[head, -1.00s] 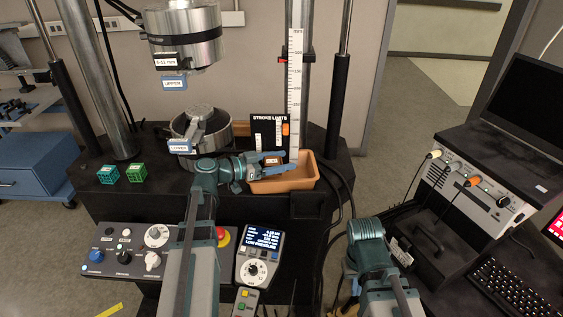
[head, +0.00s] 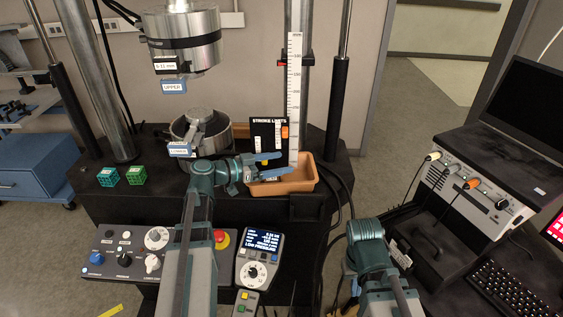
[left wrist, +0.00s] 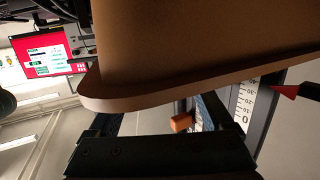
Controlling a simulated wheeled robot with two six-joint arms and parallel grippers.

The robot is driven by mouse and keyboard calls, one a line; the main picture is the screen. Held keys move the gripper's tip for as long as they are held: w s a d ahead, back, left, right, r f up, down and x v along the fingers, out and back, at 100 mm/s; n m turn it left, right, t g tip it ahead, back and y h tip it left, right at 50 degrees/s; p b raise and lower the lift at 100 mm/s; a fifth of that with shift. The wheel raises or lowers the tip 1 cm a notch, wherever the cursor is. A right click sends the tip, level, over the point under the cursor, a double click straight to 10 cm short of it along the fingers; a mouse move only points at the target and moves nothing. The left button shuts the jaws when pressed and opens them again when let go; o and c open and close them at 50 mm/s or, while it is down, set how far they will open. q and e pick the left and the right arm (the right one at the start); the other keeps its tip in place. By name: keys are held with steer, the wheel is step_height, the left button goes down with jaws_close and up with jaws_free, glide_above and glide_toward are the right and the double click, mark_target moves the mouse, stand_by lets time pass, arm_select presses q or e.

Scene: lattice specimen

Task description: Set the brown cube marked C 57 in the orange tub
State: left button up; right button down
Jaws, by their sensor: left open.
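In the left wrist view the tub's brown wall and rim (left wrist: 150,98) fill the upper part, and the cube is not seen. My right arm is at the lower right; its fingers are not clear.
A teal lattice cube (head: 108,176) and a green one (head: 136,173) sit on the bed at left. The lower platen (head: 200,125) and stroke limits panel (head: 266,135) stand behind my left gripper. The control panel (head: 125,250) is in front.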

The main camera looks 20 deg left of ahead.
arm_select(q)
steer(key=p+v, duration=0.1)
steer(key=v, duration=1)
steer(key=shift+p, duration=0.3)
arm_select(e)
steer(key=shift+r, duration=0.85)
arm_select(q)
steer(key=shift+s+a, duration=0.15)
arm_select(e)
steer(key=shift+s, duration=0.1)
